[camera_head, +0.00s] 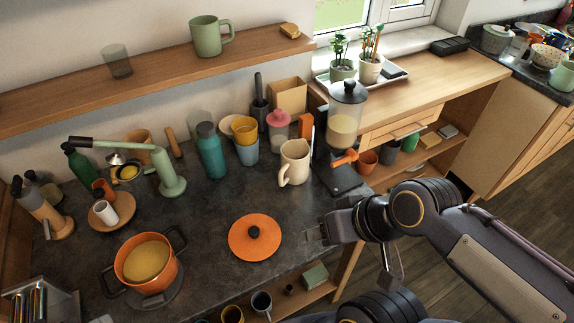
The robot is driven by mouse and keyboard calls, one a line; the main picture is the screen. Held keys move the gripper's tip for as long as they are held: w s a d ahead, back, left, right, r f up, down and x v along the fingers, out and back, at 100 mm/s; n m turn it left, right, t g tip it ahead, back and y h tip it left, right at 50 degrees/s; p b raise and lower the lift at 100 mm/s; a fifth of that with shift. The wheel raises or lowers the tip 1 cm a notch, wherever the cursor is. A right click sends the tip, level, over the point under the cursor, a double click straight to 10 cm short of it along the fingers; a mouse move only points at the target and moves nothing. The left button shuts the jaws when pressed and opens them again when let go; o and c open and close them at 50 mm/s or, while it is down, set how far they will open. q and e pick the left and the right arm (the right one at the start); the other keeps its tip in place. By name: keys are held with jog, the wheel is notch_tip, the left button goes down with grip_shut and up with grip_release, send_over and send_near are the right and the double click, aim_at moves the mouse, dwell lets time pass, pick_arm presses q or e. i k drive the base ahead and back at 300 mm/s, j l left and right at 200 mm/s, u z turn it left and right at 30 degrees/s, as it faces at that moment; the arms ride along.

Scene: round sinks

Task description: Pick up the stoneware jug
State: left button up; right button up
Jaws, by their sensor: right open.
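The stoneware jug (295,161) looks like the cream, handled vessel standing upright on the dark counter, left of the coffee grinder. Its handle points to the lower left. My right gripper (312,236) is open and empty near the counter's front edge, below and a little right of the jug in the picture. It is clearly apart from the jug. My left gripper does not show.
The black-based grinder (344,125) stands close on the jug's right. A pink-lidded jar (278,130) and blue cup (247,152) are behind and left. An orange lid (254,238) lies in front; an orange pot (146,262) sits further left.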

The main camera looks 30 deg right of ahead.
aim_at(295, 153)
jog(key=l+u, duration=0.35)
jog(key=k+l+u, duration=0.2)
jog(key=l+u, duration=0.2)
jog(key=k+l+u, duration=0.15)
jog(key=l+u, duration=0.2)
jog(key=l, duration=0.15)
